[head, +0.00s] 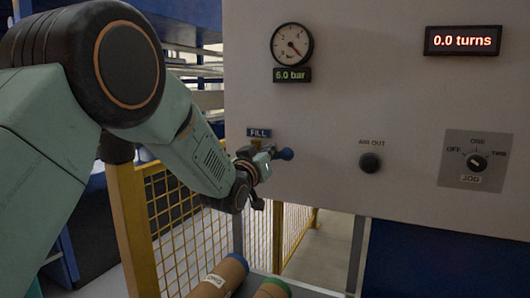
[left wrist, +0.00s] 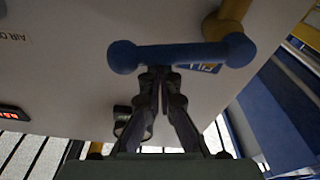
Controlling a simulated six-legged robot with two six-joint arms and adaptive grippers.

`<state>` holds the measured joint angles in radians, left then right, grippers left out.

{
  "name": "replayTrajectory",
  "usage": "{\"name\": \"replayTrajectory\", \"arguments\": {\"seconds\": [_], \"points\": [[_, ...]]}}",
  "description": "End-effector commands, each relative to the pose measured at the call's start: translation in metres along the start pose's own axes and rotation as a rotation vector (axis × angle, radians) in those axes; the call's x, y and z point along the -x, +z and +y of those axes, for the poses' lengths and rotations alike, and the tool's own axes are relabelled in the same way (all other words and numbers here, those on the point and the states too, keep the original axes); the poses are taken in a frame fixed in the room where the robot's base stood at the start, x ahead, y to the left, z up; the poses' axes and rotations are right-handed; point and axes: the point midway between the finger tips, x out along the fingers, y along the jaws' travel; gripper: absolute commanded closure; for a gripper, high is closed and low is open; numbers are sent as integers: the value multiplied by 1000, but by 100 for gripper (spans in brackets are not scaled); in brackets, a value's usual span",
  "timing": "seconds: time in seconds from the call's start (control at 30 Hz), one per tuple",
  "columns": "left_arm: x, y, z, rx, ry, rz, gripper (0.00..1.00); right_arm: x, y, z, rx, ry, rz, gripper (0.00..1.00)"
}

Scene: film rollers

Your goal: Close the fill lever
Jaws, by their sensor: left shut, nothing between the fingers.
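The fill lever (head: 285,154) has a blue handle with a round end and points right from its valve, under the blue FILL label (head: 258,133). In the left wrist view the blue lever (left wrist: 180,55) lies across the picture, with the yellow valve body (left wrist: 227,18) at its right end. My left gripper (head: 262,168) is at the lever and hides part of it and of the valve. In the left wrist view its fingers (left wrist: 160,82) are shut and empty, with their tips at the lever's middle. I cannot tell whether they touch it. My right gripper is not in view.
The grey panel carries a pressure gauge (head: 292,44) with a 6.0 bar readout (head: 292,75), a black AIR OUT knob (head: 370,163), a JOG switch (head: 476,162) and a 0.0 turns display (head: 463,41). A yellow mesh fence (head: 180,215) and rollers (head: 222,277) are below.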

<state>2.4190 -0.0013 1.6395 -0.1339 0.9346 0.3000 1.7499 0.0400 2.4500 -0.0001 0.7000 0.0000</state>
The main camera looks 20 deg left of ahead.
Motion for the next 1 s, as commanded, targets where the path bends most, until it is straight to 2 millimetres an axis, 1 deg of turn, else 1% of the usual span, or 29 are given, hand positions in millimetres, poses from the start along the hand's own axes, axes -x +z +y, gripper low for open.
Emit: {"name": "replayTrajectory", "arguments": {"seconds": [0.03,0.2,0.5,1.0], "points": [[1,6,0,-34,5,-2,100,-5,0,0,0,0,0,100],[2,14,2,-124,18,-2,100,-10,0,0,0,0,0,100],[3,20,3,-118,17,-2,100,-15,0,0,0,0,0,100],[3,22,3,-116,16,-5,100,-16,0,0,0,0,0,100]]}}
